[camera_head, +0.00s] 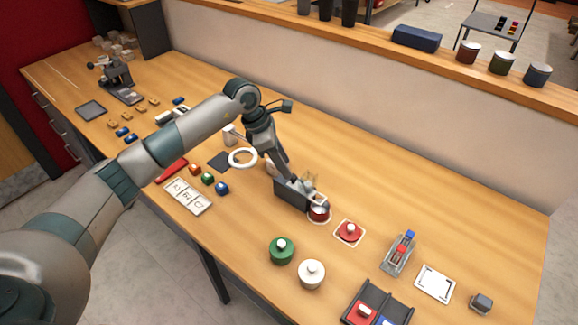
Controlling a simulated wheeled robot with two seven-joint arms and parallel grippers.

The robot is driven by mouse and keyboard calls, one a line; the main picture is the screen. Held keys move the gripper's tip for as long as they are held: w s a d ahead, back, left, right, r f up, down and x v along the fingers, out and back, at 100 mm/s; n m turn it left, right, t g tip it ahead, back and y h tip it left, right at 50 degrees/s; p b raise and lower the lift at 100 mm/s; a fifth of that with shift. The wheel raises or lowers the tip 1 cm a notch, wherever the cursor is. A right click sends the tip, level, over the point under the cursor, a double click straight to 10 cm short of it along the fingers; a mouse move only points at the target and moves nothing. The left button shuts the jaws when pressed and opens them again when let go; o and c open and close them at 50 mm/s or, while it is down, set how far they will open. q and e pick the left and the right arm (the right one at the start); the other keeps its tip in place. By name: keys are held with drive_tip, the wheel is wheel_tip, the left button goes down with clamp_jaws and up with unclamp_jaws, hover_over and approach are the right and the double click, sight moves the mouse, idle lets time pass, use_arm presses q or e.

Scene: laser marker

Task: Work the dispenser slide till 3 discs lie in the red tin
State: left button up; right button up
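The dispenser (292,195) is a dark grey block with a pale upper part on the wooden table. The red tin (319,215) stands open against its right end, on a white ring mark. The discs inside the tin are too small to make out. My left gripper (287,174) points down at the top of the dispenser, at its back left. Its fingertips are small and partly hidden, so I cannot tell whether they are open or shut on the slide. My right gripper is out of view.
A red lid (349,232) lies right of the tin. A grey fixture (399,254) and a dark tray (376,306) are at the right. The table behind the dispenser is clear.

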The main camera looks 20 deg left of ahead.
sight(289, 183)
use_arm(q)
drive_tip(key=shift+p+x, duration=0.55)
drive_tip(key=shift+x, duration=1.55)
